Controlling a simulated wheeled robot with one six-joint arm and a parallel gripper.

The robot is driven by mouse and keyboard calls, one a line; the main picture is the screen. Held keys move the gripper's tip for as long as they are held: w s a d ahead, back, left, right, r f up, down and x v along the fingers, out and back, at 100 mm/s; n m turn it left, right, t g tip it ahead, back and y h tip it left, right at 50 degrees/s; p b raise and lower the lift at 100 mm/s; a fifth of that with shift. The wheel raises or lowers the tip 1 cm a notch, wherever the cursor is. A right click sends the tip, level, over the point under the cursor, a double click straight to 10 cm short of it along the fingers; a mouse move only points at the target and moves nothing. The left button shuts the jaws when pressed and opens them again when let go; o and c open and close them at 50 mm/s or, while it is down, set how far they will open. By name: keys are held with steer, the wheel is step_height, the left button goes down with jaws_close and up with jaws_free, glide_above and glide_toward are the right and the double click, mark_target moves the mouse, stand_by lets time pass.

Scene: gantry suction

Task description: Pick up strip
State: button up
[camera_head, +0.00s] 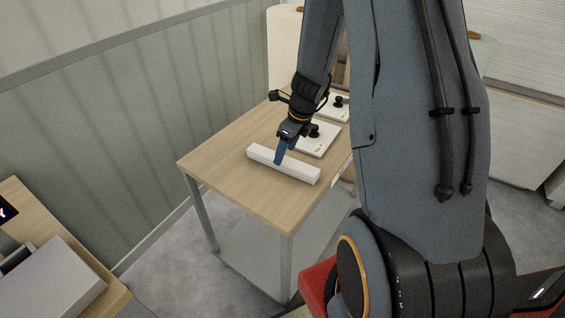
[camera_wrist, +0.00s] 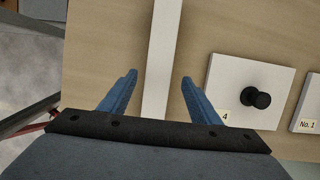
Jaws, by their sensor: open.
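The white strip (camera_head: 283,164) lies on the wooden table (camera_head: 226,178) in the head view, as a long narrow bar. In the wrist view the strip (camera_wrist: 160,60) runs from the top edge down between my fingers, and its lower end is hidden behind my gripper. My gripper (camera_head: 281,158) is at the strip's middle in the head view. In the wrist view my gripper (camera_wrist: 159,78) is open, with one blue finger on each side of the strip and a visible gap to both. I cannot tell the exact height of the fingertips.
A white plate with a black knob (camera_head: 316,139) lies just beyond the strip. It is right of my right finger in the wrist view (camera_wrist: 228,72). Another plate (camera_head: 338,112) lies farther back. A corrugated wall (camera_head: 150,110) stands behind the table. The table's left part is clear.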

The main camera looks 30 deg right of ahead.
steer(key=x, duration=0.4)
steer(key=shift+s, duration=0.15)
steer(key=shift+c, duration=0.3)
steer(key=c, duration=1.3)
